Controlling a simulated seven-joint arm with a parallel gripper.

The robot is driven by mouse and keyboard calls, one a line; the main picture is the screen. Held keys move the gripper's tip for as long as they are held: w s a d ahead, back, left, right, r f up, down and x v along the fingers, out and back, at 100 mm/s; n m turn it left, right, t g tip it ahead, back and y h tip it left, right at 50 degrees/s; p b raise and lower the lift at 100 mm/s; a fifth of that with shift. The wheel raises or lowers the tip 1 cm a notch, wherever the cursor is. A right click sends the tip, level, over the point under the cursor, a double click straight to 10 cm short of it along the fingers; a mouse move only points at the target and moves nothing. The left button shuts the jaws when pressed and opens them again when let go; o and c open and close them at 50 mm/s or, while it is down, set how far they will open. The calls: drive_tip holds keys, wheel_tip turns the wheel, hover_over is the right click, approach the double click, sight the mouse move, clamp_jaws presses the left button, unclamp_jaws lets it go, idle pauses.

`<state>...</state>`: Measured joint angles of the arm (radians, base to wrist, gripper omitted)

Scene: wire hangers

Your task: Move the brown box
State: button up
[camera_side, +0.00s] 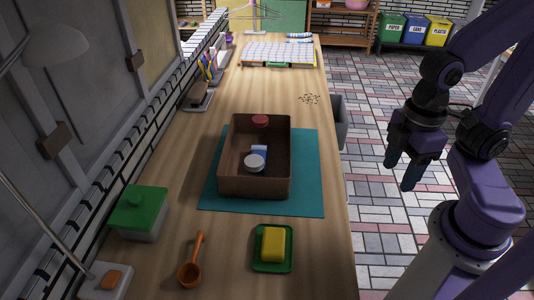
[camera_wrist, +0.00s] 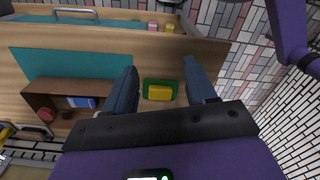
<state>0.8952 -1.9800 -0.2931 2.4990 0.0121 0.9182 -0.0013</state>
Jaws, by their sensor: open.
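The brown box (camera_side: 230,180) is an open-topped bin on a teal mat (camera_side: 307,188) on the wooden counter. Inside it are a red round item (camera_side: 260,121), a white round item (camera_side: 254,163) and a blue-and-white item (camera_side: 260,151). In the wrist view the box (camera_wrist: 62,90) shows at the left, beyond my left finger. My gripper (camera_side: 408,176) is to the right of the counter in the side view, apart from the box. In the wrist view my gripper (camera_wrist: 163,88) has its fingers spread wide, with nothing held between them.
A yellow block lies on a green tray (camera_side: 273,265) at the near end. An orange scoop (camera_side: 190,272) and a green-lidded container (camera_side: 138,212) stand at the left. A grey bin (camera_side: 339,120) is beside the counter's right edge. The counter beyond the mat is largely clear.

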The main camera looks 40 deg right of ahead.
drive_tip(key=shift+w+d+f+m+g, duration=0.1)
drive_tip(key=shift+w+f+m+g, duration=0.1)
drive_tip(key=shift+f+m+g, duration=0.15)
drive_tip(key=c, duration=0.5)
drive_tip(key=m+g, duration=0.1)
drive_tip(key=w+f+m+g, duration=0.1)
drive_tip(key=f+m+g, duration=0.1)
drive_tip(key=m, duration=0.1)
drive_tip(key=shift+w+d+h, duration=0.25)
drive_tip(key=shift+w+h, duration=0.05)
clamp_jaws()
drive_tip(key=w+d+f+m+g+y, duration=0.1)
drive_tip(key=w+f+m+y, duration=0.2)
drive_tip(key=w+m+y, duration=0.4)
drive_tip(key=w+d+f+m+g+y, duration=0.1)
drive_tip(key=w+f+m+g+y, duration=0.15)
drive_tip(key=w+m+y, duration=0.45)
drive_tip(key=w+d+f+m+t, duration=0.45)
drive_tip(key=d+m+t, duration=0.35)
drive_tip(key=m+t, duration=0.2)
drive_tip(key=w+d+f+m+t, duration=0.3)
drive_tip(key=d+f+m+t, duration=0.3)
drive_tip(key=d+m+t, duration=0.35)
drive_tip(key=shift+m+t+h, duration=0.25)
drive_tip(key=shift+m+h, duration=0.15)
drive_tip(key=shift+m, duration=0.2)
drive_tip(key=x, duration=1)
drive_tip(key=s+a+x, duration=0.1)
drive_tip(key=x, duration=0.4)
drive_tip(key=shift+f, duration=0.1)
